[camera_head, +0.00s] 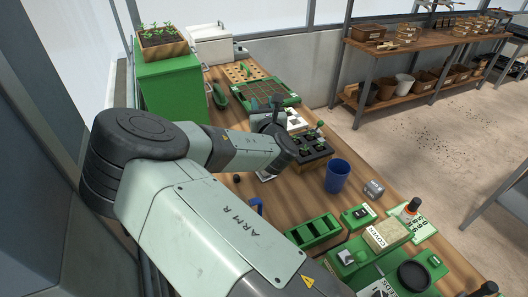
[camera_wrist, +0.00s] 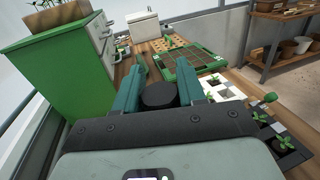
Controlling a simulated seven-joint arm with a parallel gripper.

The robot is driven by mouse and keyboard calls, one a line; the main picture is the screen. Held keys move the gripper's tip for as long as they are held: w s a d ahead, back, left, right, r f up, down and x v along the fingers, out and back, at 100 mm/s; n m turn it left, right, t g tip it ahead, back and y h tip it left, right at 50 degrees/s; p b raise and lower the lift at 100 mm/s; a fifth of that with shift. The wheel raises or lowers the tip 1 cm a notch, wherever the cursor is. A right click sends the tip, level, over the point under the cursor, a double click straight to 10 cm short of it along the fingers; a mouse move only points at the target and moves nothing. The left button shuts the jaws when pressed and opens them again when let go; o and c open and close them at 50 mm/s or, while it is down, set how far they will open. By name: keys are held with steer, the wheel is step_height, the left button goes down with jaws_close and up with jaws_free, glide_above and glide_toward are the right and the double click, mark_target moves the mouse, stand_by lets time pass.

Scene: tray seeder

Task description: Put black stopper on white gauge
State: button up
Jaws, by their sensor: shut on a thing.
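The black stopper (camera_wrist: 160,97) is a dark round piece between the two teal fingers of my gripper (camera_wrist: 162,82) in the wrist view. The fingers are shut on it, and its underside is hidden. In the head view my gripper (camera_head: 267,104) is over the middle of the bench, pointing away, and the stopper cannot be made out there. A white piece with dark square openings (camera_wrist: 228,88) lies to the right of the fingers; it also shows in the head view (camera_head: 296,121). I cannot tell whether it is the white gauge. My arm hides part of the bench.
A green gridded tray (camera_head: 268,94) and a pegboard (camera_head: 240,72) lie farther back. A dark seedling tray (camera_head: 314,158) and a blue cup (camera_head: 337,176) stand to the right of my wrist. A green cabinet (camera_head: 172,90) stands at left. Green boxes crowd the front.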

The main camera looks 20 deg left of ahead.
step_height(320, 180, down, 9)
steer(key=shift+a+f, duration=0.15)
steer(key=shift+f, duration=0.05)
stand_by(0.3)
steer(key=shift+f, duration=0.2)
steer(key=o, duration=1.1)
steer(key=shift+c, duration=0.2)
steer(key=shift+r, duration=0.25)
steer(key=v, duration=0.7)
steer(key=shift+s, duration=0.15)
steer(key=shift+f, duration=0.1)
